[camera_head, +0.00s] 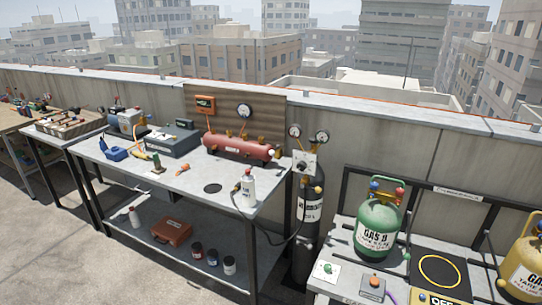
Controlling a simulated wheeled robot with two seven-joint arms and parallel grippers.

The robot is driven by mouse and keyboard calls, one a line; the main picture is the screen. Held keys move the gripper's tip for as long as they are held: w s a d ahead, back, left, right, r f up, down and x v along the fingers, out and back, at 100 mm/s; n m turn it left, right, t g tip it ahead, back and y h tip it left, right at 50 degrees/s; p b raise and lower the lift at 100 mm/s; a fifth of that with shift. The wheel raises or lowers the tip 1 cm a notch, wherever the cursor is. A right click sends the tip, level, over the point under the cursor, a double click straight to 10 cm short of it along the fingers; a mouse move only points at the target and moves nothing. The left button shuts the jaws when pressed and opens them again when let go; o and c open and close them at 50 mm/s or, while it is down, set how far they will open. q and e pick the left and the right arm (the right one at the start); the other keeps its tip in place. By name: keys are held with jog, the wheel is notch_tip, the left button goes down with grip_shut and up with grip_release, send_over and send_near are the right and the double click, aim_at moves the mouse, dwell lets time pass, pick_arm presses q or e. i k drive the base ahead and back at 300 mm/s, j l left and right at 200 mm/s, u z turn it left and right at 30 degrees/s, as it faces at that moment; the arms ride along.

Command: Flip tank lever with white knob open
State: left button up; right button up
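A red horizontal tank (238,147) lies at the back of the grey workbench (215,187), with a gauge (244,110) above it. A small pale knob (271,153) shows at the tank's right end; it is too small to tell how its lever is turned. A dark upright cylinder (309,210) stands right of the bench, with two gauges and a light plate (304,164) bearing a knob. A green tank (379,228) at the right has red and blue knobs on top. Neither of my grippers is in view.
A white bottle (248,188) stands near the bench's right edge, with a dark hose beside it. A dark toolbox (172,140) and blue tool (115,153) sit on the left half. A yellow tank (524,262) stands far right. Bare floor (60,225) lies at the left.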

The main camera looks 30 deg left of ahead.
aim_at(272, 152)
jog(key=i+j+z, duration=0.1)
jog(key=j, duration=0.45)
jog(key=i+j+z, duration=0.1)
jog(key=i+j, duration=0.15)
jog(key=j, duration=0.35)
jog(key=i+j, duration=0.15)
jog(key=j, duration=0.45)
jog(key=i+j+z, duration=0.15)
jog(key=j, duration=0.4)
jog(key=i+j+z, duration=0.1)
jog(key=j, duration=0.5)
jog(key=i+j+z, duration=0.1)
jog(key=j, duration=0.55)
